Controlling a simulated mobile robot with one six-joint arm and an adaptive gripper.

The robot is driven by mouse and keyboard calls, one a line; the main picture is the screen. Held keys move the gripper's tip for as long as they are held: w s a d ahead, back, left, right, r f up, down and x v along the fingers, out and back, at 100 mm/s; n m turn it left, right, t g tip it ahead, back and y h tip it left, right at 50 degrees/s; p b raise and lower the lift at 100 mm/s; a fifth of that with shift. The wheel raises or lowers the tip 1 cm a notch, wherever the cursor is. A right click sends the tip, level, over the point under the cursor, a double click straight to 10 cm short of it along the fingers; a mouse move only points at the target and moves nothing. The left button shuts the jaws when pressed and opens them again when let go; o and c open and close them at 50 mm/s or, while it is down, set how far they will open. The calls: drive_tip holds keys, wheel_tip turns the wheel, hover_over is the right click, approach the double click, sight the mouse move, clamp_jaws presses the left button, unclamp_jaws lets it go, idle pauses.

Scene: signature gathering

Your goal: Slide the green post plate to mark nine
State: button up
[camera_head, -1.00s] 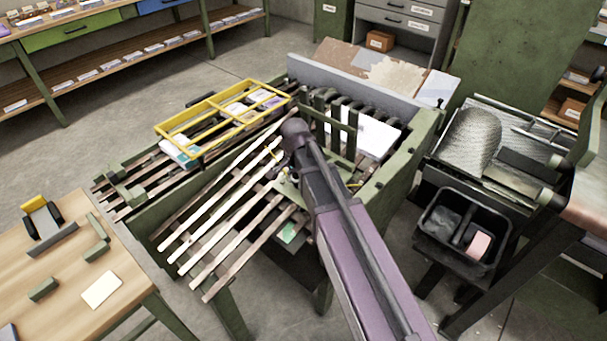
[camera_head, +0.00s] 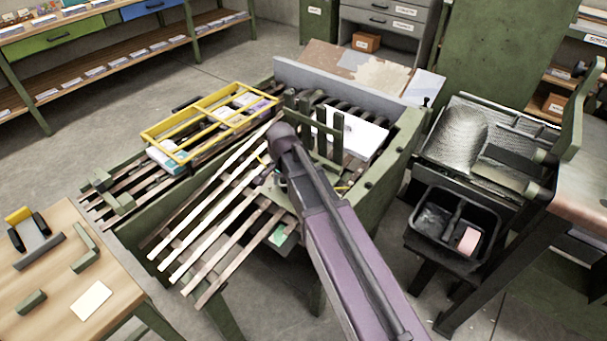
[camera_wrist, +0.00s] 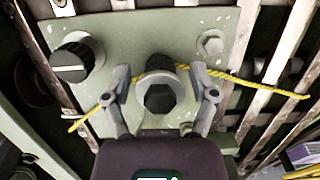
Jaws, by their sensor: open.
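The green post plate (camera_wrist: 125,32) fills the upper middle of the wrist view, lying across metal rails. A dark hexagonal post (camera_wrist: 160,92) stands up from it, with a black knob (camera_wrist: 76,58) to its left and a pale bolt (camera_wrist: 210,45) to its right. My gripper (camera_wrist: 160,82) is open, with one finger on each side of the post. I cannot tell whether the fingers touch it. In the head view my arm hides most of the plate and the gripper. No mark nine is readable in either view.
A yellow cord (camera_wrist: 245,84) runs across the plate behind my fingers. In the head view, a yellow frame (camera_head: 160,137) sits left on the slatted bench, and an upright green rack (camera_head: 335,140) stands behind my arm. A black bin (camera_head: 433,218) is at the right.

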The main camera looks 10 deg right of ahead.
drive_tip(key=shift+w+d+r+p, duration=0.3)
drive_tip(key=shift+w+d+r, duration=0.05)
drive_tip(key=shift+w+d, duration=0.35)
drive_tip(key=shift+w+d+r+p, duration=0.3)
drive_tip(key=shift+w+d+p, duration=0.05)
drive_tip(key=shift+w+d, duration=0.35)
drive_tip(key=shift+w+d+r+p, duration=0.3)
drive_tip(key=shift+w+d+r, duration=0.05)
drive_tip(key=shift+w+d, duration=0.35)
wheel_tip(320, 180, up, 13)
drive_tip(key=p, duration=1.3)
drive_tip(key=s+d+r+n+p, duration=0.2)
drive_tip(key=s+d+n, duration=0.2)
drive_tip(key=s, duration=0.4)
drive_tip(key=s+d+r+n+p, duration=0.3)
drive_tip(key=s+d+n, duration=0.2)
drive_tip(key=s+d, duration=0.1)
drive_tip(key=shift+s+d, duration=0.3)
drive_tip(key=shift+s, duration=0.6)
